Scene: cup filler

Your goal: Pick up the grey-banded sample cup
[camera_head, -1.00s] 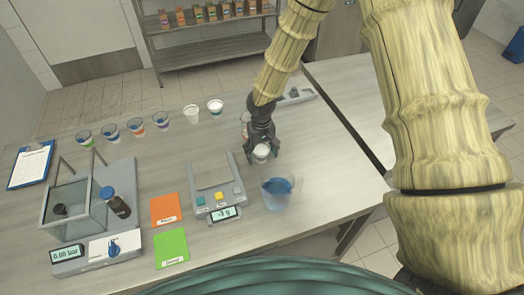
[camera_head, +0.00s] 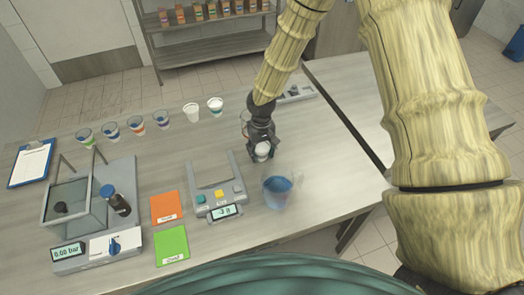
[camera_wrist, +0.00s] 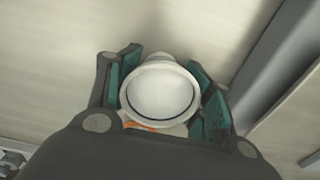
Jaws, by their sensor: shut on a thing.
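My gripper (camera_head: 262,152) is right of the middle of the table, behind the blue-filled beaker. It is shut on a whitish cup (camera_head: 263,148), which stands between the fingers. In the wrist view the cup (camera_wrist: 160,93) shows a round pale mouth with a grey rim, with a finger pad on each side. A small orange patch shows below its rim. I cannot make out a grey band on it, and its base is hidden in the head view.
A clear beaker with blue liquid (camera_head: 277,192) stands close in front of my gripper. A scale (camera_head: 210,193) is to the left. Several cups stand in a row behind, including a white one (camera_head: 191,112). Orange (camera_head: 166,207) and green (camera_head: 171,245) mats lie left.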

